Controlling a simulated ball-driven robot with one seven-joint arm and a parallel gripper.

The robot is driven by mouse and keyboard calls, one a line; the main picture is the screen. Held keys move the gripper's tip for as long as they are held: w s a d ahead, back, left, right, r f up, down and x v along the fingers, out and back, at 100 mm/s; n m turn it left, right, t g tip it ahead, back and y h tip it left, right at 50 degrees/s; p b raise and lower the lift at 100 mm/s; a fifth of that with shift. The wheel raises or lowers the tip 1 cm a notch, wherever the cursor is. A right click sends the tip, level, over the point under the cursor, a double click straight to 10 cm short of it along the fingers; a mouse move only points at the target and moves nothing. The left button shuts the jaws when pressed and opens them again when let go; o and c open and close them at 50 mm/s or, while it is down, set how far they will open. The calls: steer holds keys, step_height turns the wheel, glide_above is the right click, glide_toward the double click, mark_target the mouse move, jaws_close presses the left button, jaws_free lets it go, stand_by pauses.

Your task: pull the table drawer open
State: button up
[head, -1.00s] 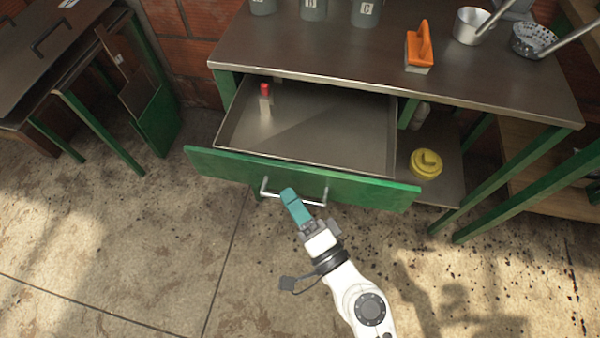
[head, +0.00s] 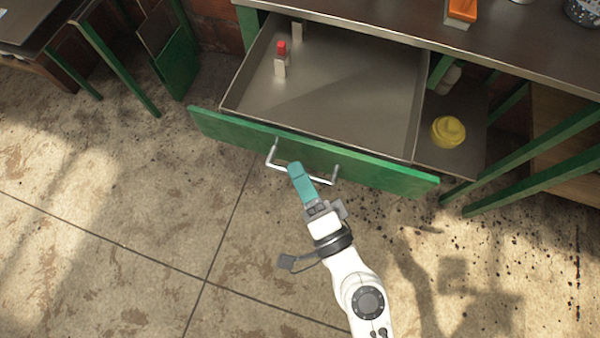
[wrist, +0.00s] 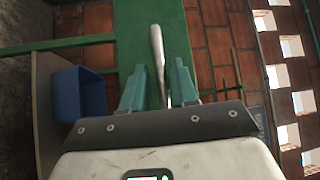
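The table drawer (head: 330,95) is pulled well out from under the metal table top, its grey tray open to view. Its green front (head: 225,128) carries a silver bar handle (head: 272,155). My gripper (head: 296,170) is at the middle of this handle, in front of the drawer. The fingers' contact with the bar is partly hard to see.
A small red-topped item (head: 281,60) and another small item (head: 297,30) stand in the drawer. A yellow object (head: 448,131) lies on the lower shelf. An orange-handled tool (head: 462,10) is on the table top (head: 540,45). The concrete floor before the drawer is clear.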

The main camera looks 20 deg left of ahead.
steer(key=shift+o, duration=0.8)
steer(key=b+v, duration=0.5)
steer(key=v, duration=0.6)
steer(key=shift+b, duration=0.3)
steer(key=shift+w, duration=0.1)
